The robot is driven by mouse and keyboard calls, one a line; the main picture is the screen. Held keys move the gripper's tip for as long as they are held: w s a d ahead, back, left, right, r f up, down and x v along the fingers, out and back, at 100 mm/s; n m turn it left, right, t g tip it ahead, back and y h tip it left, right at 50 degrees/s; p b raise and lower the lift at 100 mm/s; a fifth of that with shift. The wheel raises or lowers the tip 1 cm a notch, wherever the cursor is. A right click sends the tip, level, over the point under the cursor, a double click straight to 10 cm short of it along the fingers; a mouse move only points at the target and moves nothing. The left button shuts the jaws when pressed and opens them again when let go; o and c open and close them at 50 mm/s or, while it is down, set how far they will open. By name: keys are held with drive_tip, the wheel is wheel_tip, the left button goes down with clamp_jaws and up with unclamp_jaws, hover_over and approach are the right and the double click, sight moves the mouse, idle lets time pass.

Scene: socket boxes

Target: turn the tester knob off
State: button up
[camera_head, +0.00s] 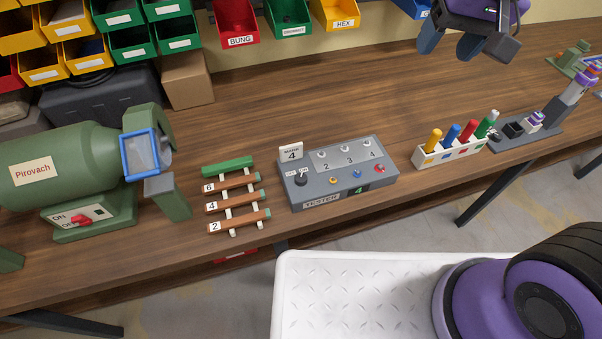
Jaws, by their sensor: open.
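The tester (340,184) is a grey box on the wooden bench, in the middle of the view. Its black knob (301,179) sits at the left of its top face, by small white labels; I cannot read for sure which way it points. A small display (358,190) on the front glows green with a 4. My gripper (449,45) is at the top right, above the back of the bench, open and empty, well away from the knob.
A rack of brown bars (237,205) stands just left of the tester, and a green grinder (80,165) farther left. A white holder (450,153) with coloured handles stands right of it. Coloured bins (240,25) hang behind. The bench behind the tester is clear.

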drive_tip(key=w+a+f+g, duration=0.2)
drive_tip(key=w+a+f, duration=0.1)
drive_tip(key=a+f, duration=0.8)
drive_tip(key=h, duration=0.2)
hover_over(301, 177)
wheel_tip(301, 177, down, 13)
drive_tip(key=shift+g, duration=0.4)
wheel_tip(301, 177, down, 11)
drive_tip(key=shift+r, duration=0.1)
drive_tip(key=c, duration=0.9)
